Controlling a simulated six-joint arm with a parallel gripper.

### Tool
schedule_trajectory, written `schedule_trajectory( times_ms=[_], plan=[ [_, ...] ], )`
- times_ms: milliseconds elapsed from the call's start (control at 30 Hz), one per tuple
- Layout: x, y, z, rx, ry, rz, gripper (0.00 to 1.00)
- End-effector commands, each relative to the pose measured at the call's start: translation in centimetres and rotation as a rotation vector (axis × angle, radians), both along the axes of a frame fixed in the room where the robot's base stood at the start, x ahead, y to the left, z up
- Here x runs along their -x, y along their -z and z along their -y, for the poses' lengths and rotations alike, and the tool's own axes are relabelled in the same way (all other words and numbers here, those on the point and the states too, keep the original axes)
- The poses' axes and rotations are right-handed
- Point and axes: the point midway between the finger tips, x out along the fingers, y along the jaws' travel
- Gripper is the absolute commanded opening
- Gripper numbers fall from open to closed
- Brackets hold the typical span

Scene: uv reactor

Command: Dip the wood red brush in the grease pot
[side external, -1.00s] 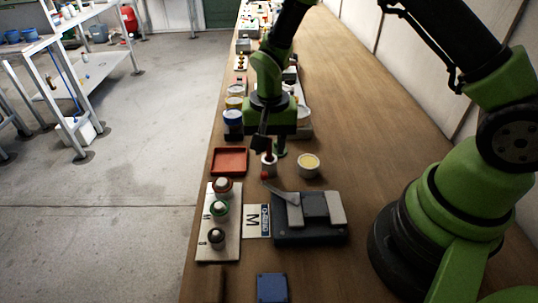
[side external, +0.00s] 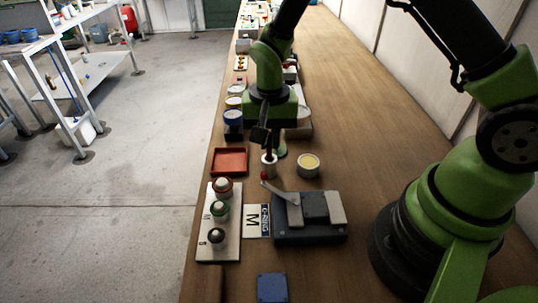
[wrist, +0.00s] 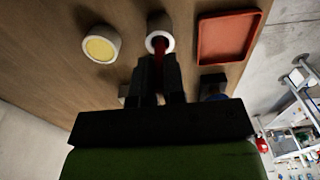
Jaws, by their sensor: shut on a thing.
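The wood red brush (wrist: 159,52) stands in a small white cup (side external: 269,168), its red handle rising from the mouth. The cup also shows in the wrist view (wrist: 151,42). My gripper (wrist: 159,62) is shut on the brush handle, just above the cup. In the side view my gripper (side external: 266,143) covers most of the brush, and the brush's lower end is hidden inside the cup. The grease pot (side external: 308,166) is a pale round pot with yellow contents. It stands just right of the cup, and to the cup's left in the wrist view (wrist: 101,45).
A red tray (side external: 230,161) lies left of the cup. A blue block (side external: 272,288) lies nearest. Bare table is free right of the pot.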

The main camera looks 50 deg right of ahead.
Motion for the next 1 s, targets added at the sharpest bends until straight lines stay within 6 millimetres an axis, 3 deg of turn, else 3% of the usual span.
schedule_trajectory(
  times_ms=[700,1000],
  plan=[
    [0.0,-4.5,0.0,0.001,-0.001,0.002,0.00],
    [0.0,-5.2,0.0,0.000,-0.001,0.000,0.00]
  ],
)
